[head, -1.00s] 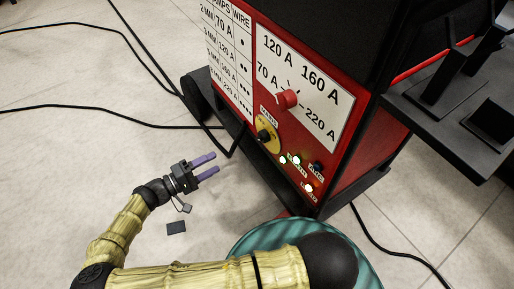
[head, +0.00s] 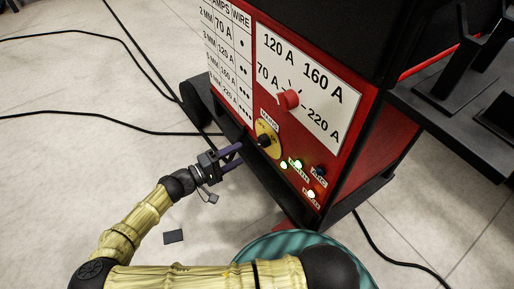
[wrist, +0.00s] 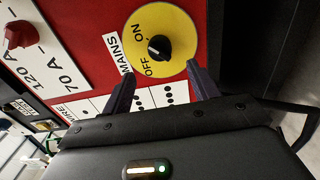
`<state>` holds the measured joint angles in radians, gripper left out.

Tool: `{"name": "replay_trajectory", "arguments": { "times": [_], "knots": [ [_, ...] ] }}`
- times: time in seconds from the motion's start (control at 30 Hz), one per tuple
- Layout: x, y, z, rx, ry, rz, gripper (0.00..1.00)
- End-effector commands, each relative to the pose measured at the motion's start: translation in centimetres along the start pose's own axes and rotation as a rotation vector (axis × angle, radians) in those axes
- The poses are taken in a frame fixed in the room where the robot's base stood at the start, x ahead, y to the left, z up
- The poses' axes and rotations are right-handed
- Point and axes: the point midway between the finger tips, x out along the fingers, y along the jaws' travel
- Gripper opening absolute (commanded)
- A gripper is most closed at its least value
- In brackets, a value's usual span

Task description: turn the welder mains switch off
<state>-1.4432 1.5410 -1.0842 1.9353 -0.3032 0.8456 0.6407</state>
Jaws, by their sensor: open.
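The mains switch is a black knob (head: 264,140) on a round yellow plate (head: 270,126), low on the red front of the welder (head: 358,121). In the wrist view the knob (wrist: 158,47) has a small white mark on its face, and ON and OFF are printed beside it. I cannot tell for sure which word the mark points to. My gripper (head: 239,155) is open, its purple fingers reaching toward the knob from the left. In the wrist view the fingertips (wrist: 160,74) are spread on either side of the knob's line, apart from it, with nothing between them.
A red amps dial (head: 288,99) sits above the switch. Several lamps, some lit green (head: 298,163), are below right of it. Black cables (head: 85,112) lie on the tiled floor. A dark shelf (head: 440,110) juts out at right.

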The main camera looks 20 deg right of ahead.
Motion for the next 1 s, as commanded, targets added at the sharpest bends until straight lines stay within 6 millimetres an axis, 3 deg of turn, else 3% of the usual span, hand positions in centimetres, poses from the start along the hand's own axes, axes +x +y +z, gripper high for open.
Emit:
{"name": "replay_trajectory", "arguments": {
  "times": [0.4, 0.57, 0.83, 1.0],
  "knots": [
    [7.1, -0.3, 0.0, 0.001, -0.003, 0.001, 0.6],
    [8.3, -0.1, 0.0, 0.0, -0.001, 0.0, 0.6],
    [8.4, 0.1, 0.0, 0.0, 0.001, 0.0, 0.6],
    [8.4, 0.0, 0.0, 0.0, 0.001, 0.0, 0.28]
  ]
}}
